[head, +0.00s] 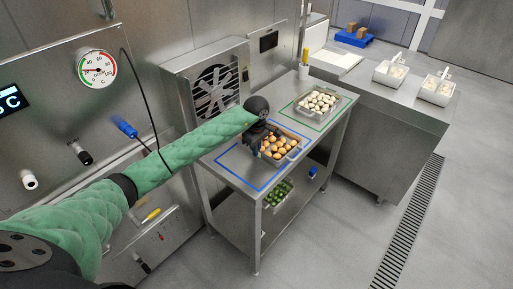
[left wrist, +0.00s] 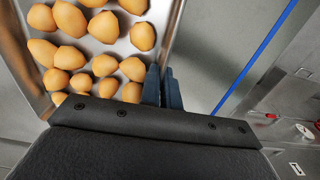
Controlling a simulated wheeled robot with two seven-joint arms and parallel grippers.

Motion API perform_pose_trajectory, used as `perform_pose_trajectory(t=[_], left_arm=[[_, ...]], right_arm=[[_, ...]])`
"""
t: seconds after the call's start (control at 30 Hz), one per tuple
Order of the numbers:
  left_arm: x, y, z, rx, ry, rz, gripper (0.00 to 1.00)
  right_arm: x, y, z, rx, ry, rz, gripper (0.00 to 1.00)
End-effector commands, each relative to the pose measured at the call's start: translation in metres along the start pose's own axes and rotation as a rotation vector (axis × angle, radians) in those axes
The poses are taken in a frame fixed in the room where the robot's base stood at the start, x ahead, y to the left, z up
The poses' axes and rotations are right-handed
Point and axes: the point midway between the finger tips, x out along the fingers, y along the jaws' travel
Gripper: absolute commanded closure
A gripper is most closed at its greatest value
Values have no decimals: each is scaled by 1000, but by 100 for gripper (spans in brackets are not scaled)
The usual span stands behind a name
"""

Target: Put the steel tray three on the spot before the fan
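In the left wrist view the same tray (left wrist: 172,28) fills the upper left. My left gripper (head: 262,138) is at the tray's near-fan side. In the wrist view its dark fingers (left wrist: 163,88) stand close together with the tray's rim between them. My right gripper is not in view.
A tray of pale pasta (head: 317,102) stands in a green outline (head: 313,121) at the table's back. A tray of green pieces (head: 278,194) is on the lower shelf. A counter (head: 385,92) with white tubs (head: 390,73) stands behind right. The floor at right is clear.

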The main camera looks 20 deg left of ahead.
Motion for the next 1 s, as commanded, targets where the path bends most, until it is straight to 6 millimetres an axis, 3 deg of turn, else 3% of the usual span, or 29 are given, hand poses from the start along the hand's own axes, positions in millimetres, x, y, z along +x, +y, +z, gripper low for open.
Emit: perform_pose_trajectory(t=[0.5, 0.63, 1.0], left_arm=[[4, 0, 0, 0, 1, 2, 100], [4, 0, 0, 0, 0, 1, 75], [3, 0, 0, 0, 0, 0, 75]], right_arm=[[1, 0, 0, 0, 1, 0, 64], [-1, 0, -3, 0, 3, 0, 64], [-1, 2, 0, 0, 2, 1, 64]])
